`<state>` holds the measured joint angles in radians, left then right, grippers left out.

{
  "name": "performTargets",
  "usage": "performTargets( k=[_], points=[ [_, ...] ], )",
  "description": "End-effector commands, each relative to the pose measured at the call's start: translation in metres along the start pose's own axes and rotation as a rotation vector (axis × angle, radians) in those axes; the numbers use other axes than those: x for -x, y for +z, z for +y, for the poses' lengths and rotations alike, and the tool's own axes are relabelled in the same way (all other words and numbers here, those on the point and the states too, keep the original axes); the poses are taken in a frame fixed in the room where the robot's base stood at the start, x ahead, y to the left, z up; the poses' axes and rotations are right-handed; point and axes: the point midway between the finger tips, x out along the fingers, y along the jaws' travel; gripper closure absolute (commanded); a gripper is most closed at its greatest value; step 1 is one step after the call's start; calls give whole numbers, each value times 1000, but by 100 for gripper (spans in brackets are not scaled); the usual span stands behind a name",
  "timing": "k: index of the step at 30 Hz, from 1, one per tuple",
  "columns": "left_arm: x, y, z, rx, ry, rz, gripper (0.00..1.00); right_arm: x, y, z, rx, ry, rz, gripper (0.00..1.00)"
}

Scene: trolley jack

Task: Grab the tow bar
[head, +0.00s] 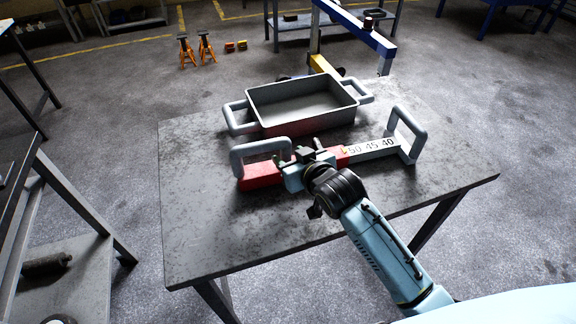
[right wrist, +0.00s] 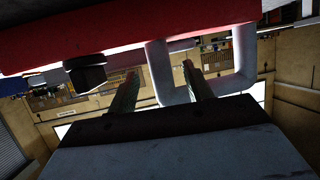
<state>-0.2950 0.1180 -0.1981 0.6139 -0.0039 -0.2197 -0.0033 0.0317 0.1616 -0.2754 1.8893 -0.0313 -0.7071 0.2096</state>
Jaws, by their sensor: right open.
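The tow bar lies on the table, with a red part (head: 262,174) at the left and a grey scale part marked 50, 45, 40 (head: 372,149) at the right. It has a grey loop handle (head: 262,146) at its left end and another (head: 411,130) at its right end. My right gripper (head: 283,160) is open at the left handle's right leg. In the right wrist view, a leg of the grey handle (right wrist: 163,72) shows between the two spread fingers, under the red bar (right wrist: 100,30). I cannot tell whether they touch. My left gripper is not in view.
A grey tray (head: 300,128) with two side handles stands behind the tow bar on the table (head: 205,225). The table's front left is bare. A shelf (head: 75,270) stands at left; orange jack stands (head: 187,50) and a blue-beamed frame (head: 360,30) stand beyond.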

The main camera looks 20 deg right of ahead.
Motion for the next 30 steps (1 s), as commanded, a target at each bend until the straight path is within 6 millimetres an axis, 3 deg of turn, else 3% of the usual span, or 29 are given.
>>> performTargets(
  k=[9, 19, 30],
  points=[
    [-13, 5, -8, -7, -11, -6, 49, -43, 2, -2, -1, 0, 1, 50],
    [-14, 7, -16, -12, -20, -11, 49, -48, 1, -2, -1, -1, 0, 50],
    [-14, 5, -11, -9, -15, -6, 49, -48, 2, -2, 0, 0, 0, 98]
  ],
)
